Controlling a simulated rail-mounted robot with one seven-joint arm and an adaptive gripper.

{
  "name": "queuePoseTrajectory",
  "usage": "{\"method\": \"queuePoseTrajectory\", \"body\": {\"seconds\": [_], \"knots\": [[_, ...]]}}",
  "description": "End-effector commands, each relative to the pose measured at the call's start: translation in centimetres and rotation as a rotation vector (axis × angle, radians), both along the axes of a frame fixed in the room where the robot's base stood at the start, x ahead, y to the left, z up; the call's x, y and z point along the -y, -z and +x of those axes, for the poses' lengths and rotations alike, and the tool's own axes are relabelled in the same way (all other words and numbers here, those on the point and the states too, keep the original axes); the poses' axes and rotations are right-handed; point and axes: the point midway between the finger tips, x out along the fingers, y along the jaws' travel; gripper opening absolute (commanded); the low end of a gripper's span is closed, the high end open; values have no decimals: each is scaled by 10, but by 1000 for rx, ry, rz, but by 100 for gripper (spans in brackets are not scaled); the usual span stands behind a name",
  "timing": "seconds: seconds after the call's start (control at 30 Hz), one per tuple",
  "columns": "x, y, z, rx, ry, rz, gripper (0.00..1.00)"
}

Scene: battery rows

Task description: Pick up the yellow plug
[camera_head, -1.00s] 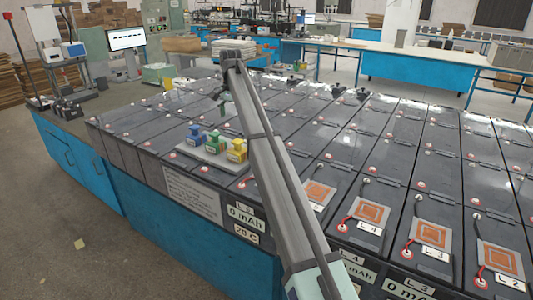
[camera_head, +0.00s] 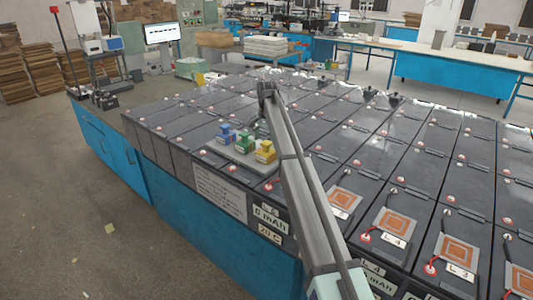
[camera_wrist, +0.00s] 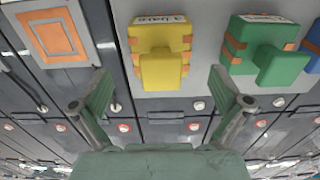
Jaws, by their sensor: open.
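The yellow plug (camera_head: 265,151) stands at the right end of a row of three plugs on a light grey board (camera_head: 216,146) on top of the batteries. In the wrist view the yellow plug (camera_wrist: 161,55) has orange bands and a white label, and lies ahead of my gripper (camera_wrist: 160,85). My gripper's two fingers are spread wide, with nothing between them.
The green plug (camera_wrist: 266,45) stands close beside the yellow one, and the blue plug (camera_head: 225,134) is beyond it. An orange-squared pad (camera_wrist: 53,35) lies on the other side. Battery tops with red and white terminals surround the board.

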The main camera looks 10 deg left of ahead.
Motion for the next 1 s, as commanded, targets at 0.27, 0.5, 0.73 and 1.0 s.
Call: {"method": "queuePoseTrajectory", "body": {"seconds": [0.27,0.5,0.73,1.0], "knots": [[-2,21,-2,-2,0,-1,100],[-2,50,-2,-1,0,0,100],[-2,52,-1,0,0,0,100],[-2,52,-1,0,0,0,29]]}}
